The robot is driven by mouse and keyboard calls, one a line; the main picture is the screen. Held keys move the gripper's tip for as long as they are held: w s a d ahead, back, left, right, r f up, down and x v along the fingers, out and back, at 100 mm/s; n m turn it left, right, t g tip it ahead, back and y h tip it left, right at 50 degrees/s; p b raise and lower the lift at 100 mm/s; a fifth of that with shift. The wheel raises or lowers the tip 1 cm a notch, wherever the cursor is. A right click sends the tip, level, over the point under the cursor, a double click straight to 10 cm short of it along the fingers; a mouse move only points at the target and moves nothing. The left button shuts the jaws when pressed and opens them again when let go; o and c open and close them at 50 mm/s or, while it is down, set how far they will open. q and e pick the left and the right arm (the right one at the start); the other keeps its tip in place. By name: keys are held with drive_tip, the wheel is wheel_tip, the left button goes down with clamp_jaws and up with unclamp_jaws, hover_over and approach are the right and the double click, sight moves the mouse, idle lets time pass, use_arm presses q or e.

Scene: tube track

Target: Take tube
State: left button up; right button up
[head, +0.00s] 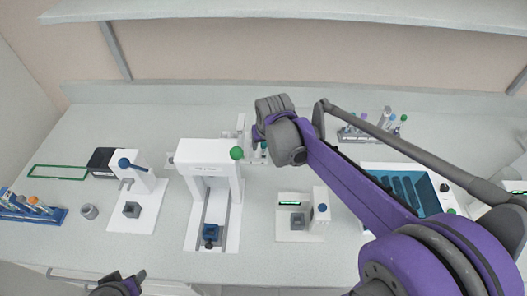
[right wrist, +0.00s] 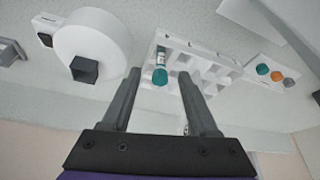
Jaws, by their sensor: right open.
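A tube with a teal cap (right wrist: 160,76) stands in a white rack (right wrist: 205,58) in the right wrist view. My right gripper (right wrist: 158,72) is open, with one finger on each side of the teal cap in the picture. I cannot tell how far the fingertips are from the tube, and no contact shows. In the head view, my right arm reaches over the back middle of the bench and hides part of the rack (head: 241,133). My left gripper (head: 118,286) is at the bottom edge of the head view, and its jaws are unclear.
A white press-like machine (head: 211,150) stands left of my right arm. A tube rack (head: 352,133) is at the back right, a blue rack (head: 52,220) at far left. A blue tray (head: 430,203) lies under my right arm. A round white device (right wrist: 98,38) is beside the white rack.

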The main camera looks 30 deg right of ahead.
sight(264, 145)
drive_tip(key=x, duration=0.3)
drive_tip(key=shift+w+f, duration=0.15)
drive_tip(key=shift+f, duration=0.1)
drive_tip(key=shift+c, duration=0.2)
clamp_jaws()
drive_tip(key=shift+r, duration=0.2)
wheel_tip(264, 145, up, 10)
drive_tip(key=shift+f, duration=0.1)
drive_tip(key=shift+f+p, duration=0.1)
drive_tip(key=shift+p, duration=0.2)
